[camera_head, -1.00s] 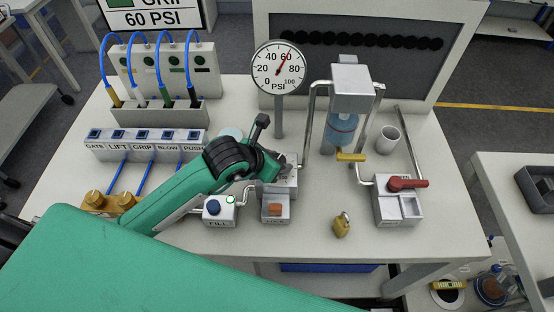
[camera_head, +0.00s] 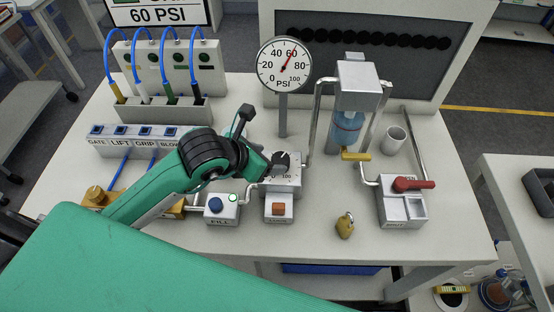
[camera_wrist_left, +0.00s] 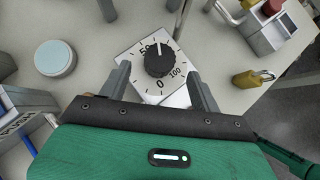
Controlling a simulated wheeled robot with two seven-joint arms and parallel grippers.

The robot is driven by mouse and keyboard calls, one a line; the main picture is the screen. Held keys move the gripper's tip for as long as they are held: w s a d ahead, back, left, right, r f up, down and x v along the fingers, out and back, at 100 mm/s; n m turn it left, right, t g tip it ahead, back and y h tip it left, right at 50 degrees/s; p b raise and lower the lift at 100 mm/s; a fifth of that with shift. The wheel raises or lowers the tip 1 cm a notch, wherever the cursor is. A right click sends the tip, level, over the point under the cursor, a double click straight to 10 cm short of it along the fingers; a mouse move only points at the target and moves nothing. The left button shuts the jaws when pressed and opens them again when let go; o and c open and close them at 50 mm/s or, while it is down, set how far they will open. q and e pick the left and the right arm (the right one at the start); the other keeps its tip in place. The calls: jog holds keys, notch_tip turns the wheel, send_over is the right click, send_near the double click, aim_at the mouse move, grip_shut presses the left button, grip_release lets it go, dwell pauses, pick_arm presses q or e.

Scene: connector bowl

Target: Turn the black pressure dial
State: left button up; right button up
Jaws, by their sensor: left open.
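The black pressure dial (camera_head: 281,160) sits on a white plate marked with 0, 50 and 100, on a grey block (camera_head: 285,178). In the left wrist view the dial (camera_wrist_left: 159,60) lies ahead of my left gripper (camera_wrist_left: 160,88), between the lines of its two fingers and apart from them. Its white pointer line points near 50. My left gripper (camera_head: 262,142) is open and empty, just left of the dial in the head view. The gauge (camera_head: 285,65) behind shows its red needle near 60. My right gripper is out of view.
A FILL box with a blue button (camera_head: 216,205) stands left of the dial. A block with an orange button (camera_head: 278,208) is in front. A pipe (camera_head: 313,125) rises beside the dial.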

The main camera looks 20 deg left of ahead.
pick_arm(q)
jog(key=v, duration=0.2)
jog(key=shift+s+r, duration=0.2)
jog(key=shift+r, duration=0.05)
jog(key=shift+p+v, duration=2.4)
jog(key=shift+p, duration=1.05)
